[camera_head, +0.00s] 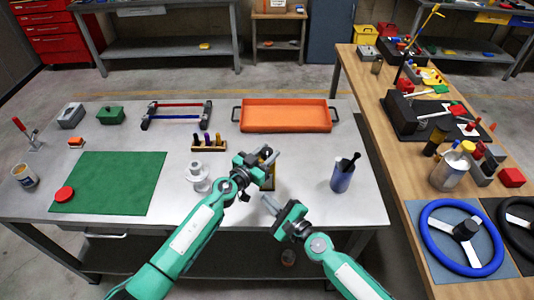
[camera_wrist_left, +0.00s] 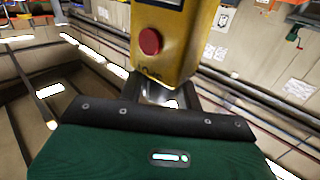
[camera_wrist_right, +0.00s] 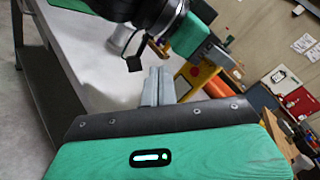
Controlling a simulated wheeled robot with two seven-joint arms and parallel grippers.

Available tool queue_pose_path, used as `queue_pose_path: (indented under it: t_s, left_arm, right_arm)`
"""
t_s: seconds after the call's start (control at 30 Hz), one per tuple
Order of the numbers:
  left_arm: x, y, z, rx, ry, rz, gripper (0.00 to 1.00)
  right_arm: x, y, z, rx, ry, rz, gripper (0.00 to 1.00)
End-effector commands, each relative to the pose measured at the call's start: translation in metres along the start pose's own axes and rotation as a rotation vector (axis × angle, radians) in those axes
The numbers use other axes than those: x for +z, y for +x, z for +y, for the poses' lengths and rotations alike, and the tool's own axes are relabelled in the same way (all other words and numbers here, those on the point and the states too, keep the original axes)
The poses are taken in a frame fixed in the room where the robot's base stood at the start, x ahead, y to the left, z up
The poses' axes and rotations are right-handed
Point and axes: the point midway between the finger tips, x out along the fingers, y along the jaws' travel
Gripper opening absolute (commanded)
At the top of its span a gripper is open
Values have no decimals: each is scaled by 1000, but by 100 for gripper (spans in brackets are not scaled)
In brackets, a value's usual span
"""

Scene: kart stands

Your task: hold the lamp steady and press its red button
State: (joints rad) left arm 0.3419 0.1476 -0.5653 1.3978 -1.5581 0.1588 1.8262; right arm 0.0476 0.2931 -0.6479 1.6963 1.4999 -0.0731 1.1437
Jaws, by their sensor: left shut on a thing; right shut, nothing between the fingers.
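The lamp is a yellow box with a round red button (camera_wrist_left: 150,41) on its face; its yellow body (camera_wrist_left: 168,62) fills the upper middle of the left wrist view. In the head view the lamp (camera_head: 270,183) is mostly hidden by my left gripper (camera_head: 268,160), which is shut on it. My right gripper (camera_head: 268,203) is shut and empty, in front of the lamp and apart from it. In the right wrist view its closed fingers (camera_wrist_right: 158,86) show, with part of the lamp (camera_wrist_right: 206,75) beyond them.
A dark blue cup (camera_head: 342,180) with a black tool stands right of the lamp. A white stacked part (camera_head: 198,177) and a small wooden rack (camera_head: 209,147) are to the left. An orange tray (camera_head: 286,117) lies behind. A green mat (camera_head: 115,180) covers the table's left.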

Motion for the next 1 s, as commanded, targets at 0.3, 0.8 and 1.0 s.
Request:
queue_pose_path:
  t_s: [0.3,0.8,1.0]
  left_arm:
    - [0,0,0,1,0,-1,1]
    - [0,0,0,1,0,-1,1]
    - [1,0,0,1,0,-1,1]
  right_arm:
    - [-6,0,-3,76,-105,-32,0]
    - [-34,49,-36,72,-101,-30,0]
    - [-40,58,-42,73,-100,-30,0]
